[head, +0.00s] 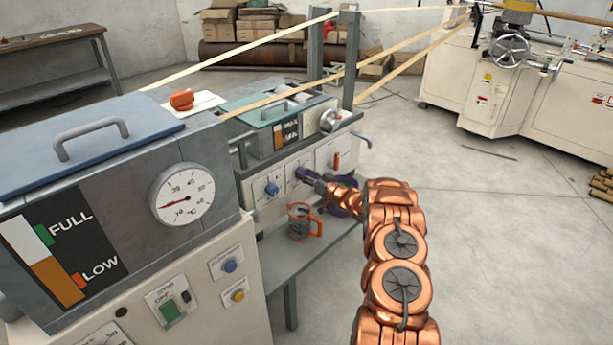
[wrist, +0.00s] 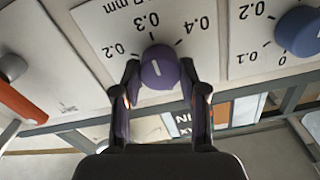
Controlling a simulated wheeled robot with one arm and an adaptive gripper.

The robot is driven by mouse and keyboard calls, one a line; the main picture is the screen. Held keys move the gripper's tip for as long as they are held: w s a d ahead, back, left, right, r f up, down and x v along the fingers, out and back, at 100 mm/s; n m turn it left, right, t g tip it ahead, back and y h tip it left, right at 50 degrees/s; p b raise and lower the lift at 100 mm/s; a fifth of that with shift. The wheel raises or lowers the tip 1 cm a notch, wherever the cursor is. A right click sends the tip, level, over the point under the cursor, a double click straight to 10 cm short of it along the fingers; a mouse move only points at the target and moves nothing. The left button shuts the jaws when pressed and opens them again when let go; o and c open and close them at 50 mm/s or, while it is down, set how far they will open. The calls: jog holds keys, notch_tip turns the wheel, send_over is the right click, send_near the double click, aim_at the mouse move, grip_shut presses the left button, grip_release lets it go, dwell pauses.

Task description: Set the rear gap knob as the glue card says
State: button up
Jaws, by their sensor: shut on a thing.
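A purple dial knob (wrist: 158,68) sits on a white scale plate (wrist: 95,30) in the wrist view. Marks 0.2, 0.3 and 0.4 stand around it. Its short white line points roughly toward 0.3. My gripper (wrist: 160,88) is shut on this knob, one finger on each side. In the head view my gripper (head: 313,181) reaches the same knob (head: 303,173) on the machine's front panel, partly covering it. A second, blue knob (wrist: 300,30) with its own scale is beside it, also in the head view (head: 271,188). I cannot make out a readable glue card.
A glue tank with a round gauge (head: 182,194) stands near at left. An orange-handled jug (head: 299,221) is on the shelf (head: 285,258) below the panel. An orange lever (head: 336,160) is right of the knobs. Open floor lies to the right.

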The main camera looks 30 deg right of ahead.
jog(key=o, duration=1.1)
jog(key=shift+o, duration=0.2)
jog(key=v, duration=1.2)
